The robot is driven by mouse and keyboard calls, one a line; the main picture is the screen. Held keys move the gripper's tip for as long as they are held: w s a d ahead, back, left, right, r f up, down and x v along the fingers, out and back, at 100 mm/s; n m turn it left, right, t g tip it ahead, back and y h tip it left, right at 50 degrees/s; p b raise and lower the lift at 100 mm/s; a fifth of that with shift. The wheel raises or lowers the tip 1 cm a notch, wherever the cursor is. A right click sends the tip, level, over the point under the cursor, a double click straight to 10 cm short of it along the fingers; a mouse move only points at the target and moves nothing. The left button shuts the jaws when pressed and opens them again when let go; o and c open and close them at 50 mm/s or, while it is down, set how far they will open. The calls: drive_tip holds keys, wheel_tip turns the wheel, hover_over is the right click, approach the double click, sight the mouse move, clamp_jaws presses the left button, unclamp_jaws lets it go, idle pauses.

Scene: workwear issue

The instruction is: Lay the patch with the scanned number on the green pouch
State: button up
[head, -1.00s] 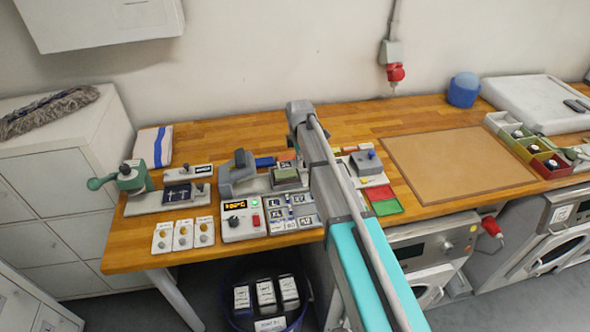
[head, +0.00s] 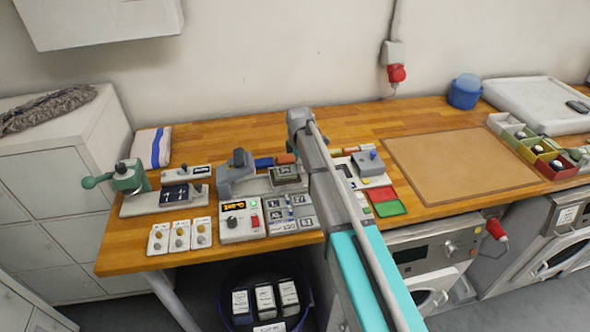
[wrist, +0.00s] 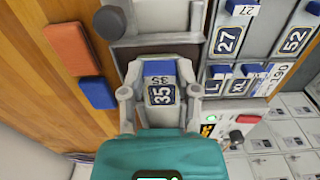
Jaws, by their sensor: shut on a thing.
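I cannot make out a green pouch for sure; a flat green square (head: 390,208) lies beside a red one (head: 381,194) right of my arm.
A rack of number and letter patches (head: 290,212) stands beside a control box with a lit display (head: 240,220). An orange-red block (wrist: 70,48) and a blue block (wrist: 97,92) lie left of the gripper. A brown mat (head: 455,165) to the right is bare.

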drive_tip(key=shift+f, duration=0.45)
drive_tip(key=o, duration=0.7)
drive_tip(key=shift+o, duration=0.2)
drive_tip(key=shift+r, duration=0.15)
wheel_tip(320, 180, up, 12)
drive_tip(key=p, duration=1.2)
idle(0.7)
